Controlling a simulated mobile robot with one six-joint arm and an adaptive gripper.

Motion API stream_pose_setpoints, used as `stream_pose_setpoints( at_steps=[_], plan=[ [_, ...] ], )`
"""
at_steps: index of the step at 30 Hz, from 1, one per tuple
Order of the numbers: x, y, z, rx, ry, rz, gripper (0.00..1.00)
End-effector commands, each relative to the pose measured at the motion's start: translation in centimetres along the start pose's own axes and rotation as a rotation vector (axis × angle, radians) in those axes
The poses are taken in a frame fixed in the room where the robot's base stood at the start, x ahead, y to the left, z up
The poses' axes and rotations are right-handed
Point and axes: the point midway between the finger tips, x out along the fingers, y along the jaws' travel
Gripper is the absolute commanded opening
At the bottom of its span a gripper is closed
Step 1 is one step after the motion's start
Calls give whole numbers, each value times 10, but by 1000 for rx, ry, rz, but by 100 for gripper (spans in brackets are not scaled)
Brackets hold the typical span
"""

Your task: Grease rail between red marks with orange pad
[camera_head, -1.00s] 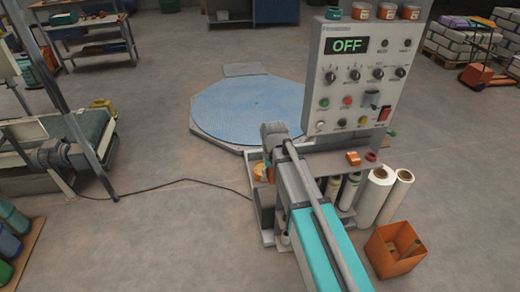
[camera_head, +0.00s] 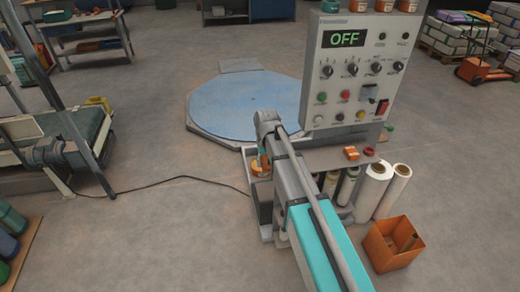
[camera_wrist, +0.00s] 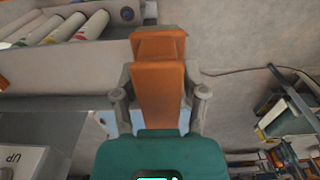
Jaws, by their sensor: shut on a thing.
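In the wrist view my gripper (camera_wrist: 160,100) is shut on an orange pad (camera_wrist: 160,85), a block with a wider far end. The pad sticks out past the two grey fingers, over floor and beside a pale panel edge. In the head view my arm reaches up to the left of the control cabinet, and the gripper is mostly hidden behind it. A small orange patch (camera_head: 262,165) shows below the arm's end; I cannot tell whether it is the pad. I cannot make out the rail or any red marks in either view.
The control panel (camera_head: 352,70) reads OFF. A small orange item (camera_head: 351,153) lies on the cabinet ledge. A blue turntable (camera_head: 245,105) is behind. A cable (camera_head: 150,187) crosses open floor at left.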

Motion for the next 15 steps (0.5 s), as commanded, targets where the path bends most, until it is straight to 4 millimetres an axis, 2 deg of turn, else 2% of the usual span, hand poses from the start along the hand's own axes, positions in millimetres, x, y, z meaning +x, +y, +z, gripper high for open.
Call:
stream_pose_setpoints(
  at_steps=[1,6,15],
  plan=[
    [4,0,-15,0,0,0,18],
    [10,1,-48,0,0,0,18],
    [17,2,-90,-1,0,0,18]
  ],
)
